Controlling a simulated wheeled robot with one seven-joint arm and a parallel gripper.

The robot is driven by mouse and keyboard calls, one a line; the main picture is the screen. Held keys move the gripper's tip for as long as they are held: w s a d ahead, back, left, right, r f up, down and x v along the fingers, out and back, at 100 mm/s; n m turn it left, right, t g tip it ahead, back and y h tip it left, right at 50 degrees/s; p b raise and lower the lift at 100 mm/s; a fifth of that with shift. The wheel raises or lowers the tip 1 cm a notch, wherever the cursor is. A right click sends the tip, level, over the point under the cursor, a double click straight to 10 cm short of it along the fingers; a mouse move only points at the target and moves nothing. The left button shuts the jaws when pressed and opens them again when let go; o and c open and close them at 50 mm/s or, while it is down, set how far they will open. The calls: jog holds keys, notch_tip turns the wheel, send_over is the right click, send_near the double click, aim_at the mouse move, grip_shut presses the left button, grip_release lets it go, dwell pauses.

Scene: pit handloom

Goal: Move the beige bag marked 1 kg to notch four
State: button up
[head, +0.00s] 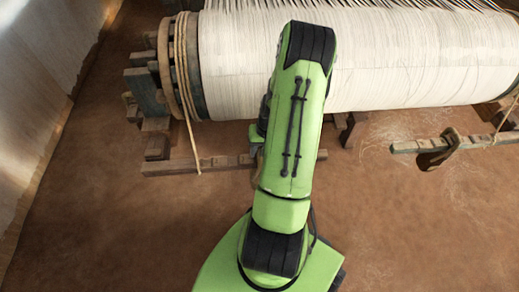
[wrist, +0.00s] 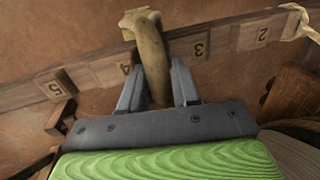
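In the head view my arm hides the gripper, and the bar (head: 222,162) shows low beside the loom roller.
The large roller of white warp (head: 420,55) fills the back of the head view. A cord (head: 191,130) hangs from its left end. The brown floor (head: 110,215) is open at front left.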

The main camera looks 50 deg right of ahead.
jog(key=o, duration=0.4)
jog(key=shift+o, duration=0.2)
jog(key=shift+s, duration=0.1)
notch_tip(320, 180, up, 15)
jog(key=s+d+p, duration=0.2)
jog(key=p, duration=0.3)
jog(key=shift+r+p, duration=0.2)
jog(key=shift+p, duration=0.1)
